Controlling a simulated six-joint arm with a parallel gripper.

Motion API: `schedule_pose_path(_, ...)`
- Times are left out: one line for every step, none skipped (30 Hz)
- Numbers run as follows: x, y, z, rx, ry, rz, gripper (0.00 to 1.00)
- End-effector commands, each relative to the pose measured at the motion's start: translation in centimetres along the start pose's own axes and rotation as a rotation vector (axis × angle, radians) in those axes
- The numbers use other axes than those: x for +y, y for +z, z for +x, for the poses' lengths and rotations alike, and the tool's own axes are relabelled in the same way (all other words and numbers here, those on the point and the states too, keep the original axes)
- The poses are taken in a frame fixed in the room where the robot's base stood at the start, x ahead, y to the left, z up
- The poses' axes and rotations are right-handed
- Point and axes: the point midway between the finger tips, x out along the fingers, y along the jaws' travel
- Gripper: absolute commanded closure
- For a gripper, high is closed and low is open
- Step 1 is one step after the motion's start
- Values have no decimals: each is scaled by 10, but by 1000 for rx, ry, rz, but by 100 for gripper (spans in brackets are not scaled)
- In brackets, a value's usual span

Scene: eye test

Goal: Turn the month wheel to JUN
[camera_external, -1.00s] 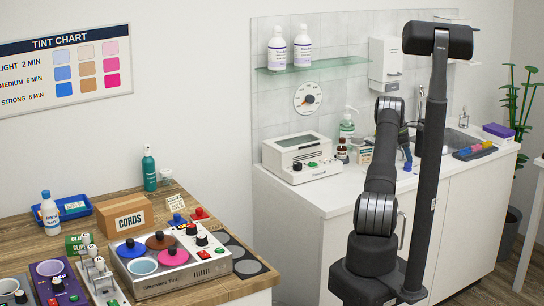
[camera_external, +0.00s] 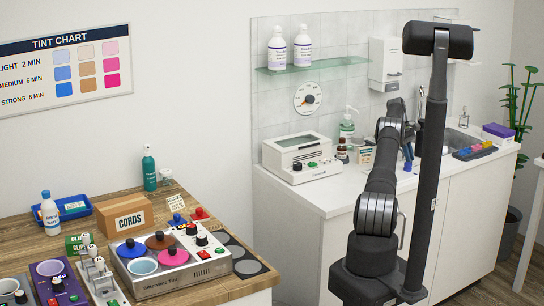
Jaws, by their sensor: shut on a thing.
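My gripper (camera_external: 407,148) is over the right-hand counter, small and mostly hidden by my arm and a black post. It appears shut on a small blue thing (camera_external: 408,165) just below it. I cannot tell whether this blue thing belongs to the month wheel. No month wheel can be made out clearly, and no month letters can be read.
A small white and green sign (camera_external: 365,154) and a brown bottle (camera_external: 342,150) stand left of my gripper. A white device (camera_external: 302,158) is farther left on the white counter (camera_external: 335,194). A sink (camera_external: 452,146) and colored tray (camera_external: 474,150) are to the right.

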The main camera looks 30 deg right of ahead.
Motion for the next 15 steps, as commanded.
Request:
schedule_pose_path(0, -1, -1, 2, -2, 10, 100)
schedule_pose_path(0, -1, -1, 2, -5, 14, 100)
schedule_pose_path(0, -1, -1, 2, -7, 19, 100)
schedule_pose_path(0, -1, -1, 3, -8, 23, 100)
schedule_pose_path(0, -1, -1, 3, -9, 25, 100)
schedule_pose_path(0, -1, -1, 3, -10, 28, 100)
schedule_pose_path(0, -1, -1, 3, -10, 29, 100)
schedule_pose_path(0, -1, -1, 3, -11, 30, 100)
schedule_pose_path(0, -1, -2, 3, -11, 31, 100)
schedule_pose_path(0, -1, -2, 3, -11, 31, 100)
schedule_pose_path(0, -1, -2, 3, -11, 31, 100)
schedule_pose_path(0, -1, -2, 3, -11, 31, 100)
schedule_pose_path(0, -1, -2, 3, -11, 31, 100)
schedule_pose_path(0, -1, -2, 3, -11, 31, 100)
schedule_pose_path(0, -1, -2, 3, -11, 31, 100)
